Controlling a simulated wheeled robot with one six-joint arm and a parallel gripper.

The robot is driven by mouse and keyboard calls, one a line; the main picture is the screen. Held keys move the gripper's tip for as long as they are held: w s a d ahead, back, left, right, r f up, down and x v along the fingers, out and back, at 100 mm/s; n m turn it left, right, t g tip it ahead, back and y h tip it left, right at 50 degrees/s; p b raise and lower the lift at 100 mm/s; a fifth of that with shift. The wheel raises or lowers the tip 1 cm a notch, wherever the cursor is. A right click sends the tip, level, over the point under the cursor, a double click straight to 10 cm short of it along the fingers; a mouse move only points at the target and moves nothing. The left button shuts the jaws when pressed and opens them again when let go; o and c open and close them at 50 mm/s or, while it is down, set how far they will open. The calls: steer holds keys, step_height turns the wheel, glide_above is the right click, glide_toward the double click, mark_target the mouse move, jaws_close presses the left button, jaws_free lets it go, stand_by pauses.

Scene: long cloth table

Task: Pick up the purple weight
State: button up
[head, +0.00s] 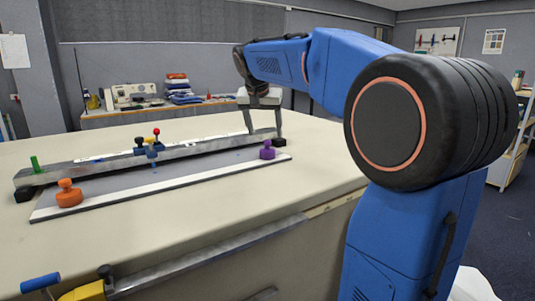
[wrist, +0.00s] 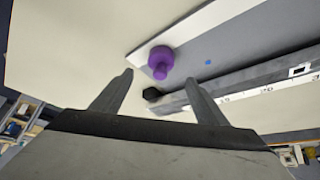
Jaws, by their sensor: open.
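The purple weight (head: 267,150) stands on the right end of the grey strip with white edges on the table. It has a round body with a narrower knob. In the wrist view the purple weight (wrist: 160,61) is just beyond the fingertips, nearly midway between them in the picture. My gripper (wrist: 158,78) is open with nothing between its fingers. In the head view my gripper (head: 263,132) is over the right end of the long metal rail, close to the purple weight. I see no contact with the weight.
The long metal rail (head: 100,167) lies behind the weight on black end blocks (head: 278,142). An orange weight (head: 69,194) stands at the strip's left end. A blue carriage with a red knob (head: 155,140) sits on the rail.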

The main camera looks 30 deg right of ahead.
mark_target(266, 142)
steer(key=x, duration=1)
steer(key=shift+w+d, duration=0.1)
steer(key=shift+w, duration=0.05)
steer(key=c, duration=1.5)
jaws_close()
steer(key=shift+r, duration=0.15)
